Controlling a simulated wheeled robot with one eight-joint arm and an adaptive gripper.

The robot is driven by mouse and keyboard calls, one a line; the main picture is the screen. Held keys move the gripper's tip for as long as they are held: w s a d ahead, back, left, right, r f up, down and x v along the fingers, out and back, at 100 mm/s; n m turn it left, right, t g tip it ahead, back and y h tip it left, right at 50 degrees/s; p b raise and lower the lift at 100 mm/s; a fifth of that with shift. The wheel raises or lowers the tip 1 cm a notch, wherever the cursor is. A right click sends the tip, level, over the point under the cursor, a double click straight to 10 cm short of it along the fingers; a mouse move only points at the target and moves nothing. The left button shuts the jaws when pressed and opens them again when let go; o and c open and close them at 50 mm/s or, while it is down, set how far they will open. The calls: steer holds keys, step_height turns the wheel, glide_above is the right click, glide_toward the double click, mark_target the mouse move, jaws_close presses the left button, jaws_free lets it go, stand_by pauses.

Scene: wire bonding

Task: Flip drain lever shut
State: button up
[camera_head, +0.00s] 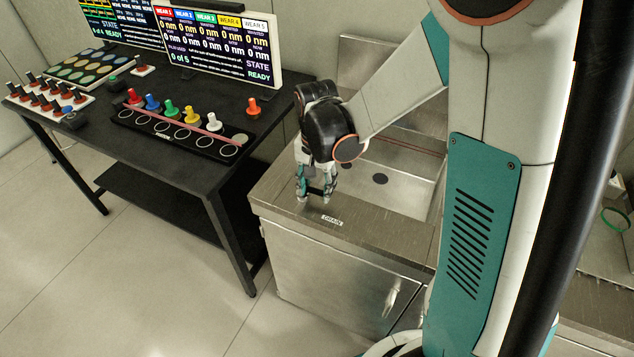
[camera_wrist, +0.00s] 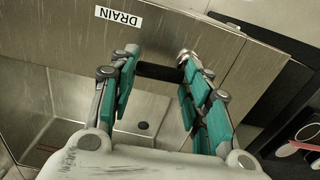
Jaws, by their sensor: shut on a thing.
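The drain lever shows as a short black bar (camera_wrist: 159,73) in the wrist view, spanning the gap between my fingertips, with a silver metal piece by the right fingertip. My gripper (camera_wrist: 159,60) has its teal-padded fingers at the two ends of this bar and is shut on it. In the head view my gripper (camera_head: 316,193) points down at the sink's front ledge, largely hiding the lever. A white DRAIN label (camera_wrist: 119,16) lies close by on the ledge; it also shows in the head view (camera_head: 332,220). The lever's exact angle is hard to tell.
The steel sink basin (camera_head: 405,187) with a dark drain hole (camera_head: 380,179) lies behind the ledge. A black table (camera_head: 190,165) at left bears a rack (camera_head: 178,134) of coloured pegs and screens. Open floor lies in front of the table.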

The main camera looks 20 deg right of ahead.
mark_target(316, 190)
steer(key=shift+s+a+m, duration=0.1)
steer(key=shift+m, duration=0.3)
steer(key=o, duration=1.1)
steer(key=shift+c, duration=0.2)
step_height(316, 190, up, 12)
stand_by(0.4)
steer(key=s+r+n+t, duration=0.2)
steer(key=s+n+t, duration=0.1)
steer(key=s, duration=0.4)
steer(key=s+d+r+n+t, duration=0.1)
steer(key=s+r+n+t, duration=0.2)
steer(key=s+n, duration=0.3)
steer(key=shift+s+d+t, duration=0.2)
steer(key=shift+s+t, duration=0.3)
steer(key=shift+s, duration=0.35)
